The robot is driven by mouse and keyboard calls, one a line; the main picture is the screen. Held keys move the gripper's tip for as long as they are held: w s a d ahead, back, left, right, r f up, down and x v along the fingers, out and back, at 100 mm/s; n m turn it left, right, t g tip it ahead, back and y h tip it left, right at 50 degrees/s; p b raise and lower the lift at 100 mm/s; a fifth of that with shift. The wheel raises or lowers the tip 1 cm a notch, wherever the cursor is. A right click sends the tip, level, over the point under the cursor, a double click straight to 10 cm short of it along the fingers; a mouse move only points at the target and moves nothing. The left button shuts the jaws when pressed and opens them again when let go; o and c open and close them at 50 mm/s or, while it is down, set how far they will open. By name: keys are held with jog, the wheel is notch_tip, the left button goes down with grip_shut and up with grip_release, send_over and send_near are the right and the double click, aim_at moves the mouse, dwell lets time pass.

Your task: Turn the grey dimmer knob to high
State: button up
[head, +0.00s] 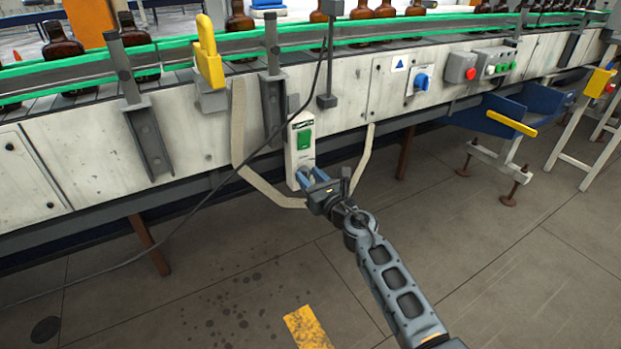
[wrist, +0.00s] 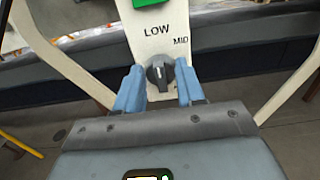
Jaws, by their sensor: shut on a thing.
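The grey dimmer knob (wrist: 160,76) shows in the wrist view, low on a white panel (wrist: 158,48) marked LOW and MID. A pale mark on the knob faces roughly up, toward LOW. No HIGH mark is visible. My gripper (wrist: 159,86) has its blue fingers on either side of the knob and is shut on it. In the head view my gripper (head: 311,183) is at the lower end of the white panel (head: 294,160), and its fingers hide most of the knob. The panel carries a green switch (head: 304,139) above.
A conveyor (head: 200,135) with amber bottles runs behind and above. A beige bracket (head: 238,135) loops around the panel on both sides and below. A black cable (head: 215,190) hangs at the left. A blue rotary switch (head: 421,82) and red button (head: 470,73) are at the right. Floor in front is open.

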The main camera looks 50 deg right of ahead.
jog(key=shift+m, duration=0.3)
jog(key=m+p, duration=0.1)
jog(key=m, duration=0.1)
jog(key=shift+m, duration=0.4)
jog(key=m+p, duration=0.2)
jog(key=m, duration=0.2)
jog(key=shift+d+m, duration=0.15)
jog(key=shift+m, duration=0.15)
jog(key=m+p, duration=0.2)
jog(key=m, duration=0.3)
jog(key=m+p, duration=0.2)
jog(key=m, duration=0.3)
jog(key=f+m+p, duration=0.1)
jog(key=m, duration=0.4)
jog(key=shift+s+d+m+p, duration=0.1)
jog(key=shift+d+m+p, duration=0.05)
jog(key=shift+m+p, duration=0.25)
jog(key=o, duration=1)
